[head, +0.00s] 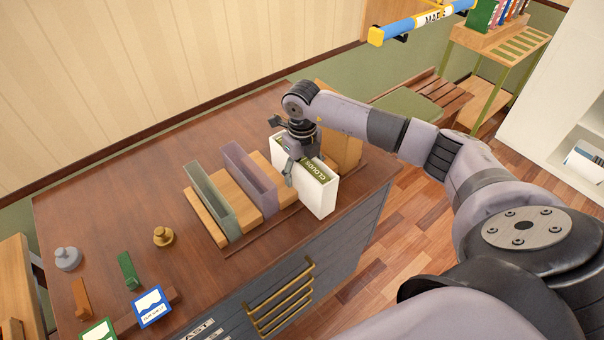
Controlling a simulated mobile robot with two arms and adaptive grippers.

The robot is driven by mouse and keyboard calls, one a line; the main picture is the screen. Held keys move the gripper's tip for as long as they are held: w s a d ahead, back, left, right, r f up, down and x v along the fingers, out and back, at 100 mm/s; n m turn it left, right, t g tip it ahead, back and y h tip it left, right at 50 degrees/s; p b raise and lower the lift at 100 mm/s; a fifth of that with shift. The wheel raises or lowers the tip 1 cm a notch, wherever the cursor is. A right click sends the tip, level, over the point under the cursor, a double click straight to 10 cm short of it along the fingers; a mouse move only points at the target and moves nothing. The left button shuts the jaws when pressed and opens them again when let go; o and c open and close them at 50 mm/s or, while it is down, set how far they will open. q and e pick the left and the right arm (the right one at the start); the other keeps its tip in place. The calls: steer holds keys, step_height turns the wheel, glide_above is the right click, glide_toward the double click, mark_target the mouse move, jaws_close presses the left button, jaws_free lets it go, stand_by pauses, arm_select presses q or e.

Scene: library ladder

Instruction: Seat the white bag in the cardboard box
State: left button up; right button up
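No white bag or cardboard box can be made out in the head view. A white open-topped case (319,197) stands at the right end of a wooden rack on the dark cabinet. A green book (321,172) lettered "CLOUDS" sits inside it, with only its top edge showing. My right gripper (289,162) is over the left part of this case, pointing down, close to the book. Its fingertips are partly hidden, so I cannot tell whether it grips anything. My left gripper is not in view.
A purple case (250,178) and a grey-green case (211,199) stand in the rack (205,217) to the left. A brass knob-shaped piece (163,236), a grey one (67,258) and small blocks lie on the cabinet's left part. A blue-and-yellow rail (405,30) hangs behind.

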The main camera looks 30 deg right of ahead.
steer(key=shift+r, duration=0.1)
steer(key=c, duration=1.1)
steer(key=shift+w+r, duration=0.1)
